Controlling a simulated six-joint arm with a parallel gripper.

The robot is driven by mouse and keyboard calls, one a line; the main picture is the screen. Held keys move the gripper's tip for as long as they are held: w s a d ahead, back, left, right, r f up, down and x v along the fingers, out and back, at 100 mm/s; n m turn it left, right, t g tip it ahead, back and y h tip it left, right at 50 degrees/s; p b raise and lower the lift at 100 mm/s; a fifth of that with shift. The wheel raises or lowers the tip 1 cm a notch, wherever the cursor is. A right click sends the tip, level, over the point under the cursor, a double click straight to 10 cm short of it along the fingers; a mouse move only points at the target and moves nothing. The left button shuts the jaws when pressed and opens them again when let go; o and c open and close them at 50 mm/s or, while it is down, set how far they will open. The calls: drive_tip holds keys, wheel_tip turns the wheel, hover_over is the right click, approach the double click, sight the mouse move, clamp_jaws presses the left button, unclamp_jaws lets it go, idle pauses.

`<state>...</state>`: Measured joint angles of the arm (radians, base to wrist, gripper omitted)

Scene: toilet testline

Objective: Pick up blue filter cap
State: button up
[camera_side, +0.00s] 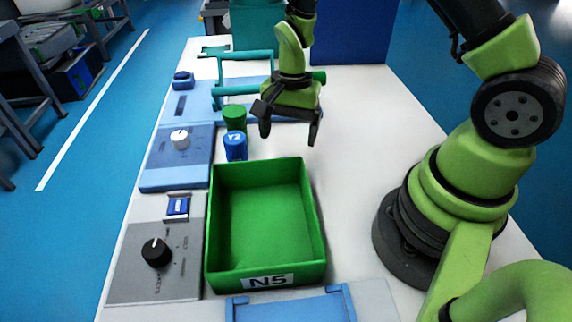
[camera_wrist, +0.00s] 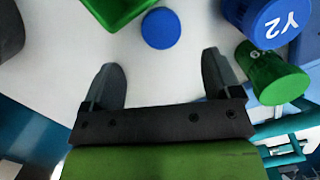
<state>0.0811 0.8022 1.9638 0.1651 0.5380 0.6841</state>
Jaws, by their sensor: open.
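In the wrist view a flat round blue piece (camera_wrist: 160,28) lies on the white table beside the green box, ahead of my fingertips and roughly centred between them. It does not show in the side view. A blue cylinder (camera_side: 235,147) marked Y2 stands left of my gripper in the side view; it also shows at the upper right of the wrist view (camera_wrist: 262,20). I cannot tell for sure which of the two is the filter cap. My gripper (camera_side: 289,130) is open and empty, above the table behind the green box; its fingers show in the wrist view (camera_wrist: 160,62).
A green cylinder (camera_side: 234,117) stands just behind the Y2 cylinder. The open, empty green box (camera_side: 265,274), labelled N5, stands in front. Control panels with knobs (camera_side: 157,252) line the left edge, and teal handles (camera_side: 245,87) stand behind. The table right of my gripper is clear.

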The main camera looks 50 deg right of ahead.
drive_tip(key=f, duration=0.4)
drive_tip(key=a+f, duration=0.1)
drive_tip(key=f, duration=0.1)
drive_tip(key=shift+s+f, duration=0.15)
drive_tip(key=shift+f, duration=0.25)
drive_tip(key=c, duration=1)
